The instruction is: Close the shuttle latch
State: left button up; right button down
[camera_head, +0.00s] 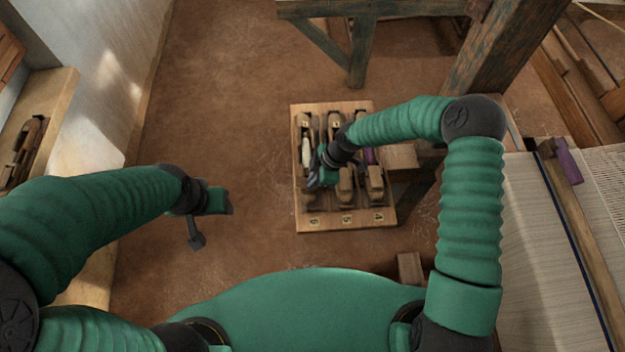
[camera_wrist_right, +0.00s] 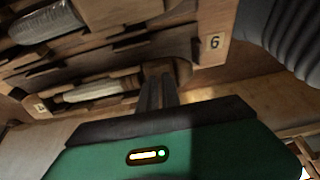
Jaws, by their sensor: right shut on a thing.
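A wooden board (camera_head: 307,203) with several wooden shuttles lies below me, with number labels along its near edge. My right gripper (camera_head: 316,180) is over the left column, at the shuttle above label 6. In the right wrist view its two dark fingers (camera_wrist_right: 157,88) are close together, shut against a dark wooden part of a shuttle (camera_wrist_right: 150,60) beside label 6 (camera_wrist_right: 214,43). The latch itself is too dark and covered to make out. My left gripper (camera_head: 213,218) hangs over bare floor, left of the board and apart from it; its finger opening is unclear.
A loom with pale cloth (camera_head: 545,240) stands at the right, and a thick wooden post (camera_head: 505,50) at the back right. A wooden shelf (camera_head: 50,110) with a dark tool is at the left wall. Brown floor (camera_head: 220,100) left of the board is clear.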

jog(key=shift+m, duration=0.3)
jog(key=m, duration=0.3)
jog(key=shift+m, duration=0.3)
jog(key=m, duration=0.5)
jog(key=shift+w+g, duration=0.1)
jog(key=shift+g, duration=0.2)
jog(key=m, duration=0.5)
jog(key=shift+y+p, duration=0.4)
jog(key=shift+m, duration=1.7)
jog(key=c, duration=1.8)
grip_release()
jog(key=shift+c, duration=0.2)
